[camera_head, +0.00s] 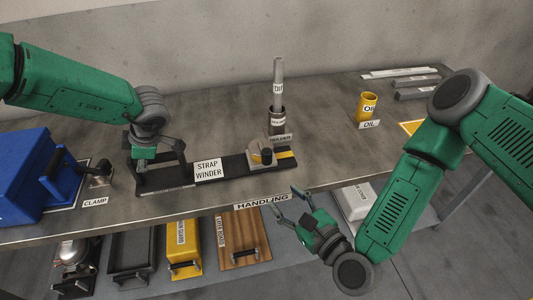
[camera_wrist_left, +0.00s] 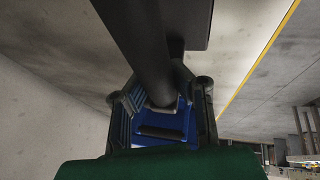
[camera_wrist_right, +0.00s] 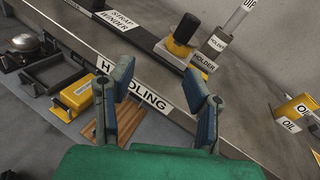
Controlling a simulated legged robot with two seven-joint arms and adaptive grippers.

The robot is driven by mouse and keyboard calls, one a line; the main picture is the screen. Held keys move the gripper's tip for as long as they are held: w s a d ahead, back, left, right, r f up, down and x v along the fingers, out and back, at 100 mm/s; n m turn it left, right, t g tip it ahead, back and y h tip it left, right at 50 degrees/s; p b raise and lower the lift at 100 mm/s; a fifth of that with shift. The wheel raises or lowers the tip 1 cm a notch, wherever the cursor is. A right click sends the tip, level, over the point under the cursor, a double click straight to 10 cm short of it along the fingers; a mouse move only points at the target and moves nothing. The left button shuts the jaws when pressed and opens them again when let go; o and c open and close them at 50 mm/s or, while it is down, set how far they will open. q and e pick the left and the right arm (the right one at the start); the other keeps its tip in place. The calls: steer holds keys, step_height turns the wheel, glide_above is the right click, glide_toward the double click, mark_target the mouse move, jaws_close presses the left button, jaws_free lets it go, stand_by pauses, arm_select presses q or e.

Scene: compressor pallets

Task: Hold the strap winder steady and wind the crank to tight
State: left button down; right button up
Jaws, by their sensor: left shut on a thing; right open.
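The strap winder (camera_head: 222,170) is a long black base on the bench with a white "STRAP WINDER" label. A black frame with a bar stands at its left end. A grey and yellow unit with a dark knob (camera_head: 266,156) sits at its right end; the knob also shows in the right wrist view (camera_wrist_right: 182,40). My left gripper (camera_head: 143,160) is at the left frame. In the left wrist view it is shut on a dark round bar (camera_wrist_left: 150,60). My right gripper (camera_head: 287,203) is open and empty, in front of the bench edge, below and right of the knob unit.
A holder (camera_head: 277,121) with a dip tube stands behind the winder. A yellow oil cup (camera_head: 367,106) is at the right. A blue box (camera_head: 25,180) and a clamp (camera_head: 99,180) are at the left. Several cases stand on the lower shelf.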

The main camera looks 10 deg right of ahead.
mark_target(270, 159)
steer(key=w+m, duration=0.1)
steer(key=w, duration=0.3)
steer(key=w+a+r+m+t, duration=0.1)
steer(key=w, duration=0.3)
steer(key=w+r+m+t+h, duration=0.1)
steer(key=w, duration=0.4)
steer(key=shift+a+m, duration=0.3)
jaws_close()
